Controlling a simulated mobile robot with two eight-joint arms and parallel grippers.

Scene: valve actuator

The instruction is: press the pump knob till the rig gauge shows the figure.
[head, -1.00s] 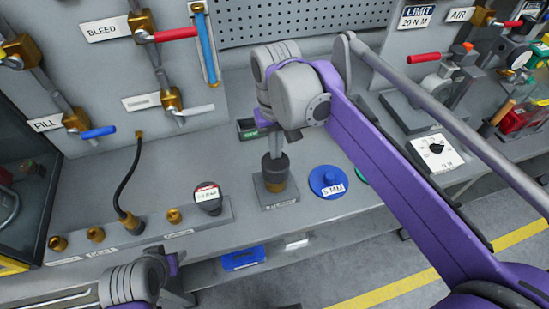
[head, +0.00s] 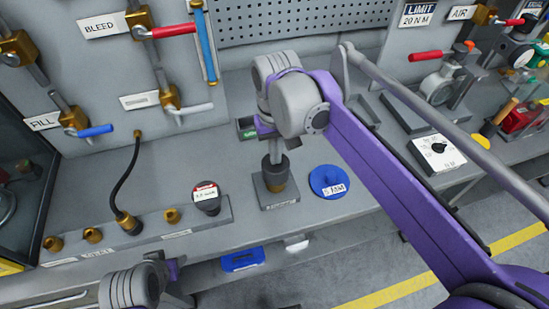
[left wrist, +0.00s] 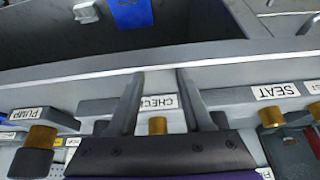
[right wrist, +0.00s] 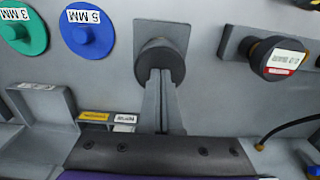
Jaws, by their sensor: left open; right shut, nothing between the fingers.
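The pump knob (head: 275,172), a dark cap over a brass collar, stands on a grey block labelled PUMP. My right gripper (head: 277,150) is shut and empty, pointing down at the knob's top. In the right wrist view the closed fingertips (right wrist: 162,80) overlap the knob (right wrist: 160,58); whether they press it is unclear. The rig gauge (head: 206,195), a dark round body with a white and red face, sits left of the pump; its figure is too small to read surely. My left gripper (left wrist: 160,100) is open and empty above the rail near the CHECK label (left wrist: 158,102).
A black hose (head: 130,175) runs to a brass fitting on the rail. A blue 5 MM disc (head: 328,181) lies right of the pump. Valves with red and blue levers (head: 95,131) line the back panel. A blue bin (head: 242,260) is below the bench edge.

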